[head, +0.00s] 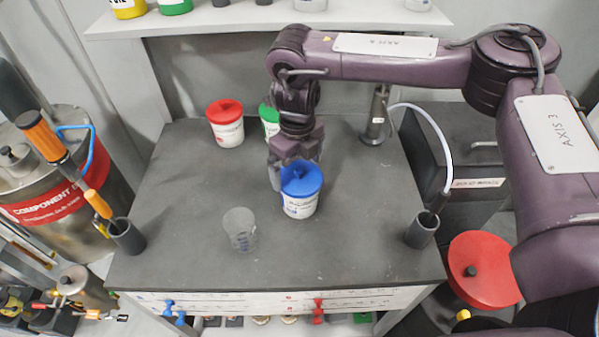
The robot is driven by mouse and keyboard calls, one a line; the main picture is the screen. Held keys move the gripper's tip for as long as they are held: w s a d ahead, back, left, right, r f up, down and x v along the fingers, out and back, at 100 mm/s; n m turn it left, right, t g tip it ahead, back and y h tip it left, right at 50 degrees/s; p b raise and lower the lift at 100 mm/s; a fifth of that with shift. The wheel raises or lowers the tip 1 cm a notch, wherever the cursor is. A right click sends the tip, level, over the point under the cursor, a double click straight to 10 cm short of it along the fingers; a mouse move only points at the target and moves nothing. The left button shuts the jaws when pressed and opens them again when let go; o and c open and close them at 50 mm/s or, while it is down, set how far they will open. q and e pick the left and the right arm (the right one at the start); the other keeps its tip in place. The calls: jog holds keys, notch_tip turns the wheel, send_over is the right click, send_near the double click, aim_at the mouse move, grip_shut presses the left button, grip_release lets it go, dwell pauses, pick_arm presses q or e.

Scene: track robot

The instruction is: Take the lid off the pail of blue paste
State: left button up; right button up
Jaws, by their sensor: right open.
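The pail of blue paste (300,207) is a small white tub standing upright near the middle of the grey table (180,240). Its blue lid (301,179) with a small knob on top is on the pail. My right gripper (292,166) points down from the purple arm and is open, just behind and above the blue lid. I cannot tell whether its fingers touch the lid, as their tips are partly hidden behind it. My left gripper is not in the view.
A red-lidded pail (226,123) stands at the back left; a green-lidded pail (268,119) is partly hidden behind my right arm. A clear cup (240,230) stands front left of the blue pail. Grey holders (126,236) and (422,230) sit at the table's sides. A shelf (230,20) runs behind.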

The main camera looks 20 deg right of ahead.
aim_at(297, 167)
jog(key=shift+s+f, duration=0.1)
jog(key=shift+c, duration=0.3)
jog(key=c, duration=0.5)
jog(key=shift+c, duration=0.6)
jog(key=shift+r, duration=0.6)
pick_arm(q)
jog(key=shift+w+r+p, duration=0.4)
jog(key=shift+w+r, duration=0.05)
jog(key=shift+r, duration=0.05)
pick_arm(e)
notch_tip(297, 167, up, 19)
